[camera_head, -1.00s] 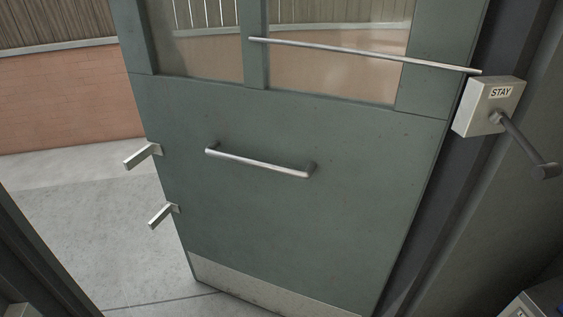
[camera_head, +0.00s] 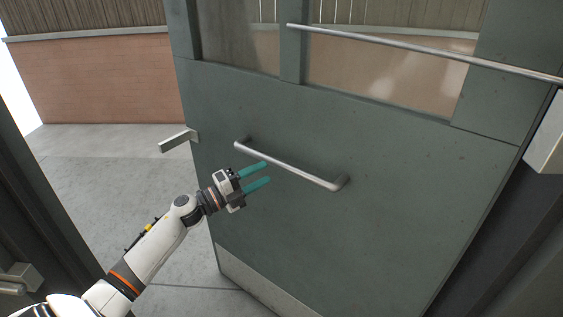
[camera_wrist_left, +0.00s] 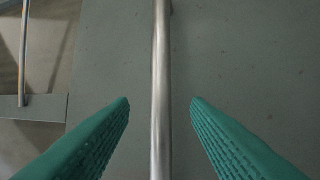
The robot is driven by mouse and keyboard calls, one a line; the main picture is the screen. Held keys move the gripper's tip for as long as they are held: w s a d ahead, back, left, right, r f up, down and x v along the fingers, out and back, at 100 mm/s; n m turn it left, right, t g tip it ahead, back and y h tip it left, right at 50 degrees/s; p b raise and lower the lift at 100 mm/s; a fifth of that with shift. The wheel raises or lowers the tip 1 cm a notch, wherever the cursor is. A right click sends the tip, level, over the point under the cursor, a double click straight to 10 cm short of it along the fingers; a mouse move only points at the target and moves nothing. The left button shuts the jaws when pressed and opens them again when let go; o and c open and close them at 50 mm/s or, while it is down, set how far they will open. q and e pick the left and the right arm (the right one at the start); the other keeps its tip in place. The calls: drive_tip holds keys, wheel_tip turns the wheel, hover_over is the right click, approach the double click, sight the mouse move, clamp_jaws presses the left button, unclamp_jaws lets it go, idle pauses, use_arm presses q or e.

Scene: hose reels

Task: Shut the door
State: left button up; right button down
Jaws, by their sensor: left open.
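The green-grey door (camera_head: 400,165) stands open, swung away from me, with glass panes in its upper part and a metal kick plate below. A metal pull handle (camera_head: 290,166) crosses its middle. My left gripper (camera_head: 267,174) is open, its teal fingers pointing at the door just below the handle's left half in the head view. In the left wrist view the handle bar (camera_wrist_left: 161,90) runs between the two spread fingers (camera_wrist_left: 160,103), with gaps on both sides. The fingers are not closed on it. My right gripper is not in view.
A long metal rod (camera_head: 420,50) crosses the door's panes. A lever (camera_head: 178,141) sticks out from the door's left edge. A pale box (camera_head: 548,140) is at the right frame. Paved floor (camera_head: 95,170) and a brick wall (camera_head: 100,80) lie beyond the opening.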

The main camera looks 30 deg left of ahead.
sight(280, 165)
use_arm(q)
drive_tip(key=p+x, duration=0.1)
drive_tip(key=x, duration=0.5)
drive_tip(key=shift+w+d, duration=0.15)
drive_tip(key=shift+w, duration=0.15)
drive_tip(key=shift+f, duration=0.1)
clamp_jaws()
